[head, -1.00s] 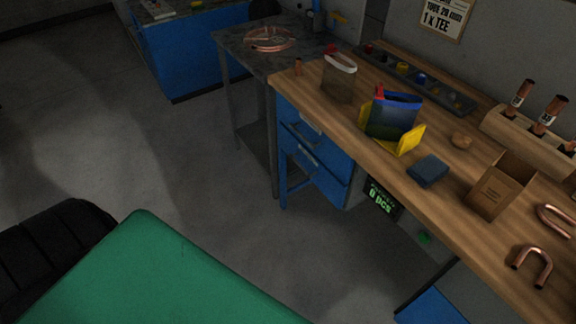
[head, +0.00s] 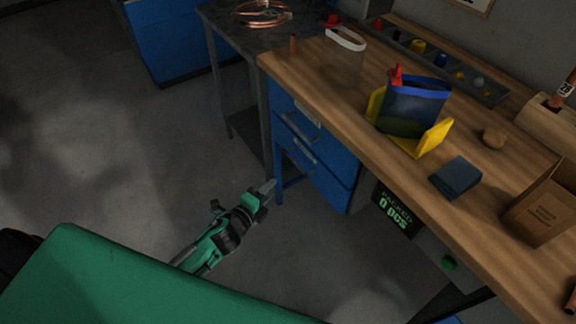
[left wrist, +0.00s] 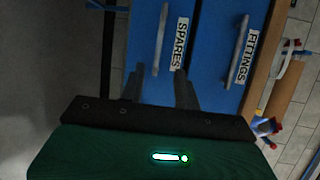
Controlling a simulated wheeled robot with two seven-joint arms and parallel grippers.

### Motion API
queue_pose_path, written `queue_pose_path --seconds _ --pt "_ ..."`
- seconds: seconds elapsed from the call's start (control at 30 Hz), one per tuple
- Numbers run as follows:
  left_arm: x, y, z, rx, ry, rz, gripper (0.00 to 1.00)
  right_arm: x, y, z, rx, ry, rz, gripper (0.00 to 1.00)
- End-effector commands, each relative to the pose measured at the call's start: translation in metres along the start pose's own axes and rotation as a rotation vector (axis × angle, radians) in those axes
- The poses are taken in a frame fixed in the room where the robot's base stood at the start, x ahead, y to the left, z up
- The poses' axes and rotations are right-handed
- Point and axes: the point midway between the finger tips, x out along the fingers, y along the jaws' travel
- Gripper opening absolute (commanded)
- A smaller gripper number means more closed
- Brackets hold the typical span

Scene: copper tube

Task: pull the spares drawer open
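The blue drawer unit under the workbench shows in the head view. The spares drawer (head: 322,180) is the lower drawer, below the fittings drawer (head: 330,144); both look shut. In the left wrist view the SPARES label (left wrist: 180,44) sits beside a grey vertical-looking bar handle (left wrist: 160,40). My left gripper (head: 269,187) is left of the drawer fronts, pointing at them. In the left wrist view its two fingers (left wrist: 158,76) are apart, with the spares handle ahead of the gap and nothing between them. My right gripper is not in view.
The wooden workbench (head: 400,185) overhangs the drawers and carries a blue pouch in a yellow stand (head: 413,112), a dark blue block (head: 456,177) and a cardboard box (head: 545,210). A metal side table (head: 222,28) stands left of the drawers. The floor before them is clear.

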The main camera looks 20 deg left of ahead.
Motion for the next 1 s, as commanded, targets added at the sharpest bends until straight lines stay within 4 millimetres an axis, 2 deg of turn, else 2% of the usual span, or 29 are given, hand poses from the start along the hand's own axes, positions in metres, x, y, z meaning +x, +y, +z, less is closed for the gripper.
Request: queue_pose_path --seconds 0.6,0.8,1.0 --pt "0.104 0.0 0.0 -0.004 -0.002 0.001 0.33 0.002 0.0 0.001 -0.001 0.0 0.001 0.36" --pt "0.122 0.001 0.0 -0.005 -0.001 0.001 0.33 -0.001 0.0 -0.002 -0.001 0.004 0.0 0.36" --pt "0.127 0.001 0.0 -0.004 -0.001 0.002 0.33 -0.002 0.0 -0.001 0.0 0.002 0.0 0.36"
